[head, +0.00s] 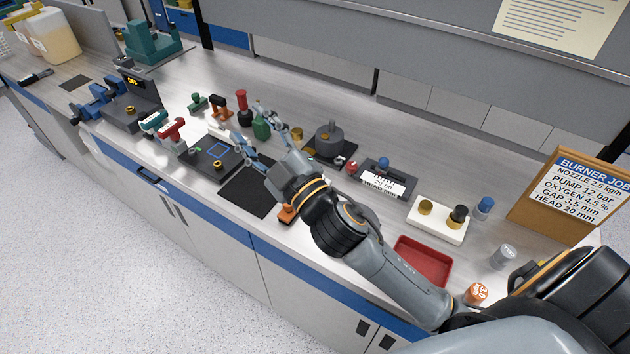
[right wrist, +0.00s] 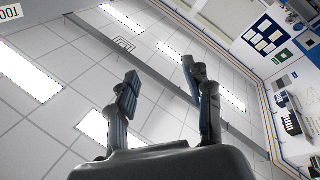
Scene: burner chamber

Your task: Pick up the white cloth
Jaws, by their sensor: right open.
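I cannot clearly make out a white cloth in either view. A small pale patch (head: 222,131) shows on the bench just left of my right gripper's fingers in the head view, partly hidden, and I cannot tell what it is. My right gripper (head: 247,125) is open and empty, above the bench near the black mat (head: 240,188). In the right wrist view its two fingers (right wrist: 160,82) stand apart with only the ceiling behind them. My left gripper is not in view.
Green and red bottles (head: 261,127) stand close behind the right gripper. A dark grey round device (head: 330,140), a white holder (head: 438,228), a red tray (head: 424,258) and a sign board (head: 575,195) are to the right. A blue vise (head: 98,98) is at left.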

